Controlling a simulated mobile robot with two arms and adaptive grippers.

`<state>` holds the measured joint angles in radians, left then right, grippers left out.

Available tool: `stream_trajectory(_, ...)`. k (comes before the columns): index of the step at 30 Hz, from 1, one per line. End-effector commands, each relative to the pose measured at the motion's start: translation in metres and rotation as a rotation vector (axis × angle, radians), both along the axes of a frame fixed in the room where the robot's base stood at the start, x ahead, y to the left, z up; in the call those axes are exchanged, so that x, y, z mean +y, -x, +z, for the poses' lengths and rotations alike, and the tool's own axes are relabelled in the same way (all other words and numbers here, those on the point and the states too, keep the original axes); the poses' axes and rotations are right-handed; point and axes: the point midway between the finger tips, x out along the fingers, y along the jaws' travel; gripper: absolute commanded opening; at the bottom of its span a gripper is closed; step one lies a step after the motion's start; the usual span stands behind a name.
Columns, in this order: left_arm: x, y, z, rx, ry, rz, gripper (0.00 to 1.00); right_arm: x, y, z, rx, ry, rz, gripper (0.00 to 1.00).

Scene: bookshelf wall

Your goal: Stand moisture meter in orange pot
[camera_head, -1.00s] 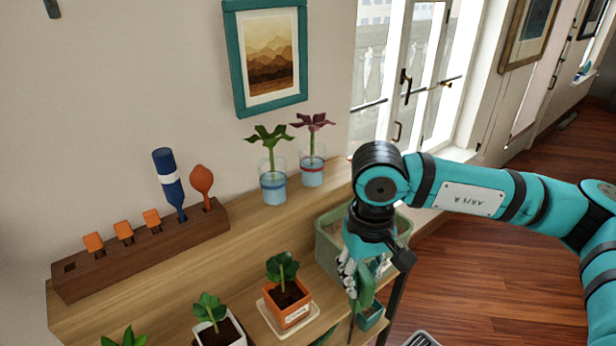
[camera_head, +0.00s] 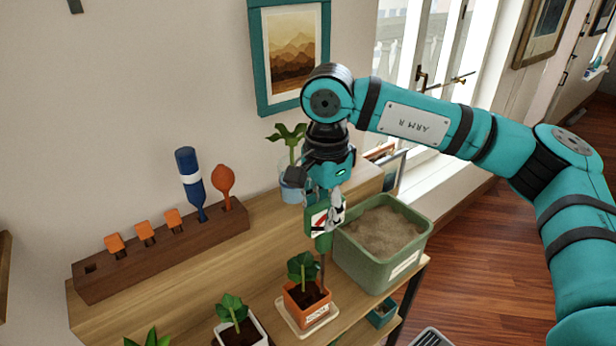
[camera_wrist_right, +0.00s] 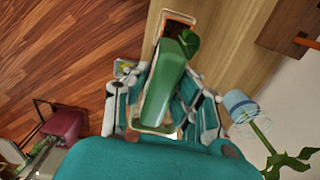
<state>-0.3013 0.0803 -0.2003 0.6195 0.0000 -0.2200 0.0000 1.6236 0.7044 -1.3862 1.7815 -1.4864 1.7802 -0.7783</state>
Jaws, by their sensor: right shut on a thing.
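The moisture meter (camera_head: 323,241) has a green body with a white and red dial face and a thin probe pointing down. My right gripper (camera_head: 328,210) is shut on its upper part and holds it roughly upright. The probe comes down at the right side of the orange pot (camera_head: 309,310), which holds a small leafy plant and stands on a pale saucer. I cannot tell whether the tip is in the soil. In the right wrist view the meter (camera_wrist_right: 166,85) lies between the fingers and partly covers the orange pot (camera_wrist_right: 180,20). My left gripper is out of view.
A green sand-filled box (camera_head: 365,262) stands close right of the meter. A white pot (camera_head: 262,325) is left of the orange pot. A wooden rack (camera_head: 160,255) with tools is at the back left. A glass with a plant (camera_head: 291,184) stands behind my gripper.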

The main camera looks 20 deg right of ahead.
Motion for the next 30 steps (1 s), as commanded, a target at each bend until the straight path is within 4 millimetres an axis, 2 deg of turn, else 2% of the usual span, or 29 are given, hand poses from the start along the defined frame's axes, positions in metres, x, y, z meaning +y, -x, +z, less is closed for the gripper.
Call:
stream_trajectory(1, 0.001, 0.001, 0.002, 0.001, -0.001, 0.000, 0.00, 0.004, -0.008, 0.013, -0.006, -0.001, -0.138, 0.00)
stream_trajectory(3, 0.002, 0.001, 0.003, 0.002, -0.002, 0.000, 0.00, 0.008, -0.015, 0.026, -0.004, -0.001, -0.318, 0.00)
stream_trajectory(6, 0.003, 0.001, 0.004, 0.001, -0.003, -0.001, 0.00, 0.012, -0.022, 0.039, -0.005, -0.002, -0.513, 0.00)
stream_trajectory(9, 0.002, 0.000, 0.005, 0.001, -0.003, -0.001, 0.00, 0.015, -0.026, 0.047, -0.003, -0.003, -0.633, 0.00)
stream_trajectory(17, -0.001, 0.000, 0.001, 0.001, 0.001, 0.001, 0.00, 0.016, -0.028, 0.044, -0.003, -0.004, -0.698, 0.00)
stream_trajectory(30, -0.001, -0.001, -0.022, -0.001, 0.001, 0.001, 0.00, 0.016, -0.027, 0.005, -0.003, -0.004, -0.697, 0.00)
